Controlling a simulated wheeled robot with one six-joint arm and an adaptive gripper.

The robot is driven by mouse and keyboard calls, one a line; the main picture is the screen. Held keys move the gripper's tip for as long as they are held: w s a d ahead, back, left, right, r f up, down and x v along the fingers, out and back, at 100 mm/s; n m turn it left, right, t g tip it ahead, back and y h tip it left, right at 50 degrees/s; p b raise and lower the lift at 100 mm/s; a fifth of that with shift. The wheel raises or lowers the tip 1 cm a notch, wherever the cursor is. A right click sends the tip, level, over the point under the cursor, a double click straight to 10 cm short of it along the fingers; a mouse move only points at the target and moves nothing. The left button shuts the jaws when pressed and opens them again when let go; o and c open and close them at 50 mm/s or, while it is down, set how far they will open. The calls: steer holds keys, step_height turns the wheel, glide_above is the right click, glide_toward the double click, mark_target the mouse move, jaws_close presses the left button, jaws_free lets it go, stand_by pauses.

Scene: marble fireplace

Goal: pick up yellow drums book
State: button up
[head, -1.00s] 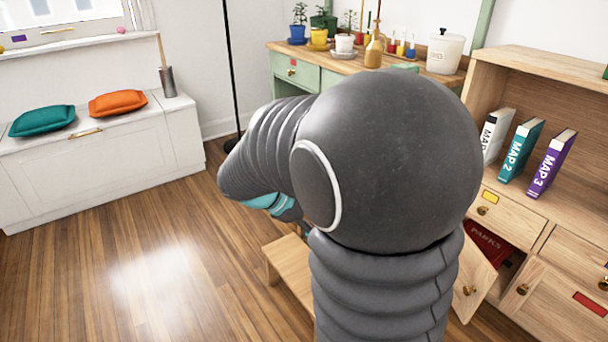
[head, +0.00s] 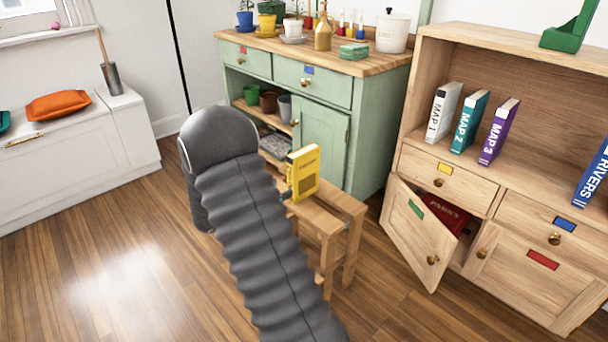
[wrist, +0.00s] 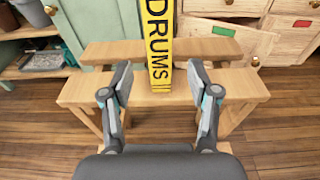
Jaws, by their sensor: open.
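The yellow drums book (head: 303,172) stands upright on a small wooden step stool (head: 345,204) in front of the green cabinet. In the wrist view the book's spine (wrist: 156,48) faces me, with black letters reading DRUMS. My gripper (wrist: 160,82) is open, its two fingers apart on either side of the spine's lower end. The fingers do not appear to touch the book. In the head view my arm hides the gripper and part of the stool.
The green cabinet (head: 320,140) stands behind the stool. To the right, a wooden bookcase (head: 480,177) holds map books (head: 469,120), and its lower door (head: 415,232) hangs open toward the stool, a red book (head: 447,212) inside. Open floor (head: 140,250) lies to the left.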

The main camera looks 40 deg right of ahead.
mark_target(290, 185)
steer(key=d, duration=0.4)
steer(key=shift+w+d+f, duration=0.15)
steer(key=shift+d+f, duration=0.05)
steer(key=shift+f, duration=0.15)
steer(key=shift+w+d+f, duration=0.1)
steer(key=shift+w+d, duration=0.05)
steer(key=shift+d, duration=1.4)
steer(key=shift+w+d+f, duration=0.1)
steer(key=shift+w+d, duration=0.05)
steer(key=shift+d, duration=1.4)
steer(key=shift+c, duration=0.2)
jaws_close()
